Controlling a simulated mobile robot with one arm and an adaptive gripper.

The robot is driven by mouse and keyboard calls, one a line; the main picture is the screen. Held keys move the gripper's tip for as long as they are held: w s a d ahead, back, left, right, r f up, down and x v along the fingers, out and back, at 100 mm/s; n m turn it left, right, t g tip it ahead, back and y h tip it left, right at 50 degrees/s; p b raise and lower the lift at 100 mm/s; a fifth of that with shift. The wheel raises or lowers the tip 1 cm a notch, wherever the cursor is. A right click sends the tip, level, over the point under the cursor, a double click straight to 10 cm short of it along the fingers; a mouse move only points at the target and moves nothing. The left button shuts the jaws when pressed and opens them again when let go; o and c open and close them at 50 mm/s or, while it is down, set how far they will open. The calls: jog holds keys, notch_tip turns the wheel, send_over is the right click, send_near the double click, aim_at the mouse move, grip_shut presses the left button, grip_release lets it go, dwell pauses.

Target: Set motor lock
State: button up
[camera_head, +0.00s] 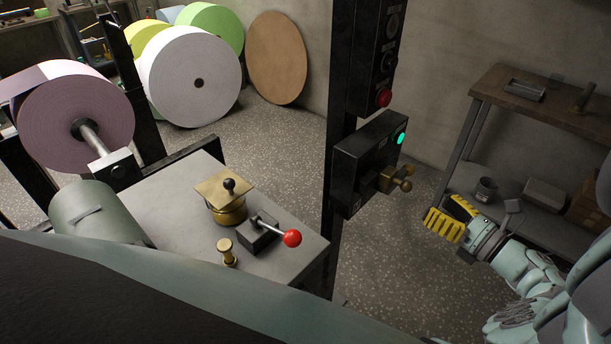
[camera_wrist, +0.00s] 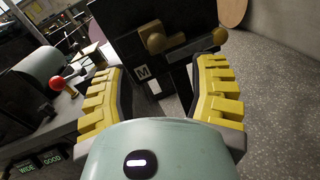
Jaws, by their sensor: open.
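The likely motor lock is a dark box (camera_head: 366,160) on a black post, with a green light and a brass handle (camera_head: 394,181) at its lower right. In the wrist view the dark box (camera_wrist: 120,48) carries a white "M" label, and its brass handle (camera_wrist: 188,49) has two round knobs. My gripper (camera_head: 446,210) is open and empty, to the right of and below the handle in the head view. In the wrist view its yellow ribbed fingers (camera_wrist: 160,68) point at the box, with the handle beyond the tips and apart from them.
A grey table (camera_head: 175,205) left of the post holds a red-ball lever (camera_head: 291,238), a brass piece with a black knob (camera_head: 226,195) and a small brass knob (camera_head: 227,252). A red button (camera_head: 383,97) sits above the box. A shelf (camera_head: 550,110) stands at the right.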

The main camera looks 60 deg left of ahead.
jog(key=shift+d, duration=1.65)
